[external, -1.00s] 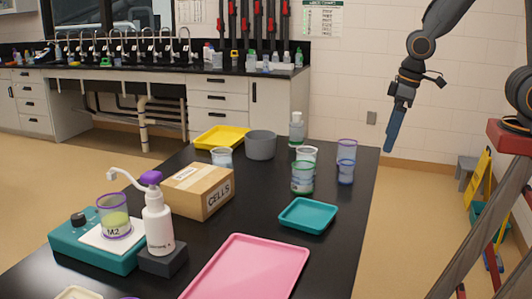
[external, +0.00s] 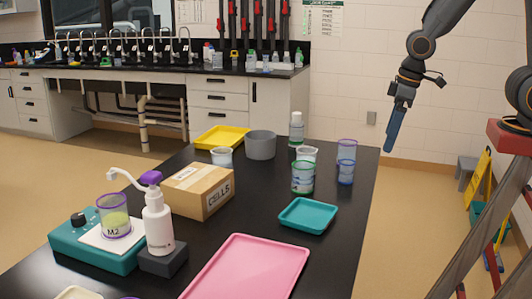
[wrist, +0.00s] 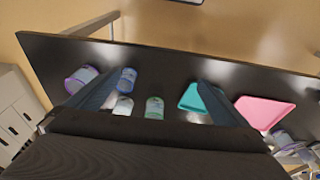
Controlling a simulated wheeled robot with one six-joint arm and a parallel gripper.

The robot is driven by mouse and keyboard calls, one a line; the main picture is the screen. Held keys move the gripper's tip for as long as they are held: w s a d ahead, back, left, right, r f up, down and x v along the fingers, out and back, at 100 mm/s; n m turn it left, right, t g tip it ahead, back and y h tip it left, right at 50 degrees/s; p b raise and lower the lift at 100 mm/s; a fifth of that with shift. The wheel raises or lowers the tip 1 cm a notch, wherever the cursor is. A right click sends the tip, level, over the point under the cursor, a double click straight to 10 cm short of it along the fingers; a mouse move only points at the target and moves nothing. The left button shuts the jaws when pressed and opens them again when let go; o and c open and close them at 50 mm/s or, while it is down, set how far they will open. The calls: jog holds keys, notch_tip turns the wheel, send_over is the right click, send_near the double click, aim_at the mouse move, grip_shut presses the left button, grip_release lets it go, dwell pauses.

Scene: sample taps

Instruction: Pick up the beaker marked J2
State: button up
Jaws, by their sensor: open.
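No J2 mark is readable on any beaker. At the table's far right stand a purple-rimmed beaker (external: 347,148), a blue-rimmed beaker (external: 345,173), a green-rimmed beaker (external: 303,178) and a white-rimmed beaker (external: 307,155) partly hidden behind the green one. Another beaker (external: 222,157) stands by the grey pot, its lower part hidden by the box. A beaker marked M2 (external: 115,222) holds yellow-green liquid on a teal device. My gripper (external: 391,142) is open and empty, raised right of the table. In the wrist view its blue fingers (wrist: 159,78) spread above the beakers.
The right edge beside the teal tray is clear.

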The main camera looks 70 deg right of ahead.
aim_at(231, 150)
dwell(0.4)
jog(key=c, duration=0.7)
jog(key=shift+o, duration=0.2)
jog(key=w+d+f+n+b, duration=0.1)
jog(key=w+b, duration=0.6)
jog(key=w, duration=0.9)
jog(key=w+f+n+t+y+b, duration=0.1)
jog(key=w+f+b, duration=0.5)
jog(key=w, duration=1.1)
jog(key=w+d+f+n+y+b, duration=0.1)
jog(key=w+f+n+b, duration=0.2)
jog(key=w+b, duration=0.7)
jog(key=shift+w+d+f+n, duration=0.1)
jog(key=shift+w+f, duration=0.05)
jog(key=shift+w, duration=1)
jog(key=shift+w+d+f+n, duration=0.1)
jog(key=shift+w+d, duration=0.05)
jog(key=shift+w, duration=1.05)
jog(key=shift+w+d+f+n, duration=0.1)
jog(key=shift+w+f, duration=0.05)
jog(key=shift+w, duration=1)
jog(key=shift+t, duration=0.3)
jog(key=shift+a+p+x, duration=0.2)
jog(key=shift+p+x, duration=0.3)
jog(key=shift+x, duration=3.3)
